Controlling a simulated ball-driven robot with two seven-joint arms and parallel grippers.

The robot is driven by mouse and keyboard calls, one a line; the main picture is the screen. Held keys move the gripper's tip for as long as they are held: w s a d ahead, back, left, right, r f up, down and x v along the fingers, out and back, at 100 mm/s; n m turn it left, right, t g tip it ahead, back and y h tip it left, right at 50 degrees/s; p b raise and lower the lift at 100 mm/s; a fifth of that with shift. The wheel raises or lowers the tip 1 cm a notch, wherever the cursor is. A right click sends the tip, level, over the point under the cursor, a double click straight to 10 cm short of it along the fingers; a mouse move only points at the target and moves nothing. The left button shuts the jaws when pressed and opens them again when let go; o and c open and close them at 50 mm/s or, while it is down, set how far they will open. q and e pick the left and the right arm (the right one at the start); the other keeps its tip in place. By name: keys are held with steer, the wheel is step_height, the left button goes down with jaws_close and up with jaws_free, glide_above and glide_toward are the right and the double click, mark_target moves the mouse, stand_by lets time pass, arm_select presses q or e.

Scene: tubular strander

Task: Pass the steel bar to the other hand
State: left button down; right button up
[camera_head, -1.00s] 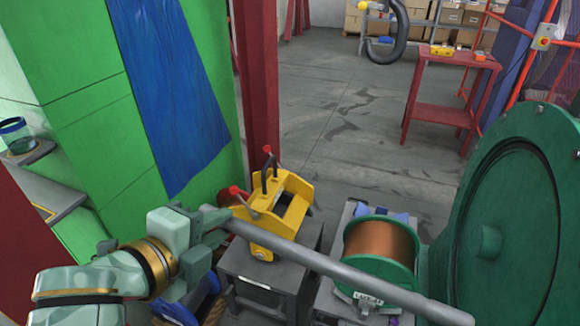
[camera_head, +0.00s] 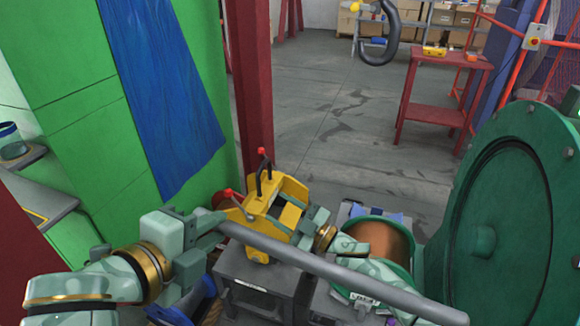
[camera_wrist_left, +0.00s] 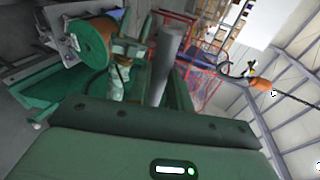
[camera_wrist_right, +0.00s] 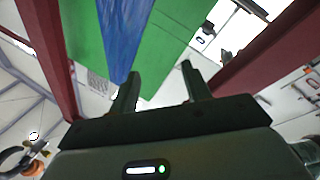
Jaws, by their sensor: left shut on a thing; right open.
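The steel bar (camera_head: 330,267) is a long grey round rod. In the head view it slopes from my left gripper down to the lower right. My left gripper (camera_head: 208,226) is shut on the bar near its upper left end. The bar also shows in the left wrist view (camera_wrist_left: 165,62), standing out from the fingers. My right gripper (camera_head: 298,222) is open, beside the bar on its far side, in front of the yellow fixture. In the right wrist view its fingers (camera_wrist_right: 160,85) are spread with nothing between them.
A yellow fixture (camera_head: 262,208) with red-knobbed levers sits on a grey block behind the bar. A copper wire spool (camera_head: 382,243) with green flanges is right of it. A large green disc (camera_head: 500,205) fills the right side. A red table (camera_head: 440,117) stands farther back on open floor.

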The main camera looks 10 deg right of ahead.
steer(key=s+a+r+n+g+y, duration=0.25)
steer(key=r+n+g, duration=0.35)
steer(key=r, duration=0.3)
steer(key=s+a+r+n+g+y, duration=0.25)
steer(key=r+n+g, duration=0.35)
steer(key=r, duration=0.4)
steer(key=s+a+r+n+g+y, duration=0.1)
steer(key=s+a+r+n+g, duration=0.1)
steer(key=a+r+n+g, duration=0.45)
steer(key=s+r+n+g+h, duration=0.3)
steer(key=s+r+n+h, duration=0.4)
steer(key=s+n, duration=0.15)
steer(key=n+t+h, duration=0.3)
steer(key=t+h, duration=0.3)
steer(key=h, duration=0.9)
glide_toward(304, 253)
steer(key=f, duration=0.2)
steer(key=d+f, duration=0.1)
steer(key=f, duration=0.5)
steer(key=shift+s+d+f, duration=0.15)
steer(key=shift+s+d, duration=0.05)
steer(key=shift+s, duration=0.2)
